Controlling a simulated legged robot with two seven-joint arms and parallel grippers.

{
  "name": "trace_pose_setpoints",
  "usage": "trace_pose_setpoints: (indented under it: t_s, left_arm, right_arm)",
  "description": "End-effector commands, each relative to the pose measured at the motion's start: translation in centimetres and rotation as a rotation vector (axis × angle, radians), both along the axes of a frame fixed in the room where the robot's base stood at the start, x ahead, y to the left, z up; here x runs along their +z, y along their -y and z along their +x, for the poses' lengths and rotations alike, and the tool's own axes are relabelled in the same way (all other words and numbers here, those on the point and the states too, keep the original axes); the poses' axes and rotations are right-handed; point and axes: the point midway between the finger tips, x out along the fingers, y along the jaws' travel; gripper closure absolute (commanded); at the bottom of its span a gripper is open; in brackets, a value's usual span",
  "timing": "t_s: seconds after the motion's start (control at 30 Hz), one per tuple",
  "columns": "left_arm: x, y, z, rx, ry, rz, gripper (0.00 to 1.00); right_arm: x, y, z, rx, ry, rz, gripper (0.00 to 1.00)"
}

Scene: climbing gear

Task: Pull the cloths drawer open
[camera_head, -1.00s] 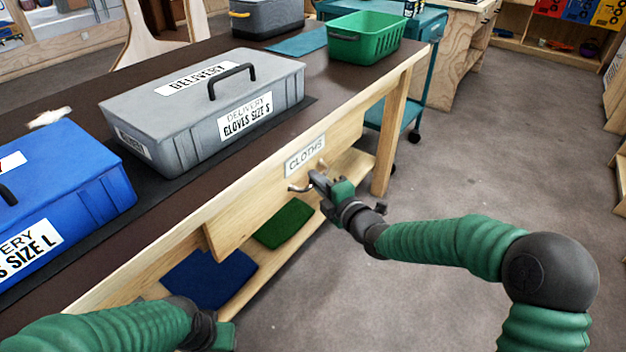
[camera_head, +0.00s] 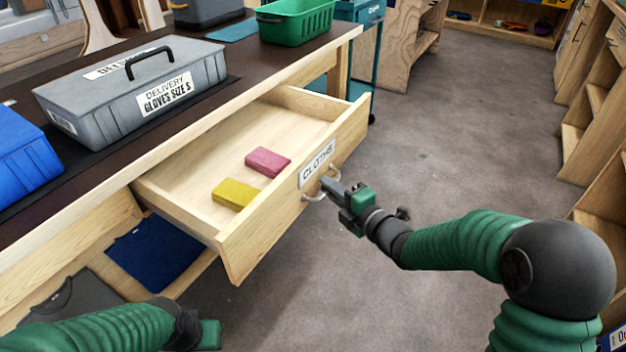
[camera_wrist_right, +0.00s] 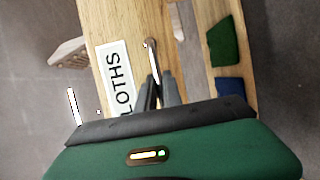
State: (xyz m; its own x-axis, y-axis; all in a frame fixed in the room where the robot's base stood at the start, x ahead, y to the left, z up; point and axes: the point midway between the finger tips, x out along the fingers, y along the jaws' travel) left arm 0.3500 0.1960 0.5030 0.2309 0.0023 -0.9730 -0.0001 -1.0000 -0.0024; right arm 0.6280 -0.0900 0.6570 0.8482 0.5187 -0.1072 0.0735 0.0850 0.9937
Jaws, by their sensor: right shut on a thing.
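The cloths drawer (camera_head: 290,195) stands well out from the table in the head view, with its white CLOTHS label on the front. A pink folded cloth (camera_head: 267,162) and a yellow folded cloth (camera_head: 234,195) lie inside it. My right gripper (camera_head: 330,187) is shut on the drawer's metal handle (camera_head: 313,197), just below the label. In the right wrist view the fingers (camera_wrist_right: 160,92) close around the handle (camera_wrist_right: 152,58) beside the label (camera_wrist_right: 115,80). My left gripper (camera_head: 208,334) is low at the bottom left, away from the drawer; its fingers cannot be made out.
A grey delivery case (camera_head: 135,85), a blue case (camera_head: 25,155) and a green basket (camera_head: 297,22) stand on the dark table top. Folded garments, one blue (camera_head: 155,250), lie on the shelf below. The floor (camera_head: 460,140) to the right is clear; shelving (camera_head: 590,110) stands at the right edge.

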Motion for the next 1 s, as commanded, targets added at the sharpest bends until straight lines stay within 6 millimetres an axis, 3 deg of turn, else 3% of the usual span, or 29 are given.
trace_pose_setpoints:
  t_s: [0.03,0.2,0.4,0.9,0.93,1.0]
  left_arm:
    - [0.1,0.0,0.0,0.0,0.0,0.0,0.64]
    - [0.3,0.0,0.0,0.0,0.0,0.0,0.64]
    - [0.5,0.0,0.0,0.0,0.0,0.0,0.64]
    - [0.5,0.0,0.0,0.0,0.0,0.0,0.64]
    - [0.5,0.0,0.0,0.0,0.0,0.0,0.64]
    - [0.5,0.0,0.0,0.0,0.0,0.0,0.64]
  right_arm:
    - [-0.2,1.3,-0.5,-0.012,-0.007,-0.002,1.0]
    - [-0.2,3.8,-2.3,-0.011,-0.006,0.0,1.0]
    - [-0.2,5.5,-3.6,-0.008,-0.005,-0.001,1.0]
    - [-0.2,6.0,-4.1,-0.005,-0.004,-0.001,1.0]
    - [-0.2,6.0,-4.1,-0.005,-0.004,-0.001,0.88]
    - [-0.2,5.9,-4.1,-0.004,-0.004,-0.001,0.79]
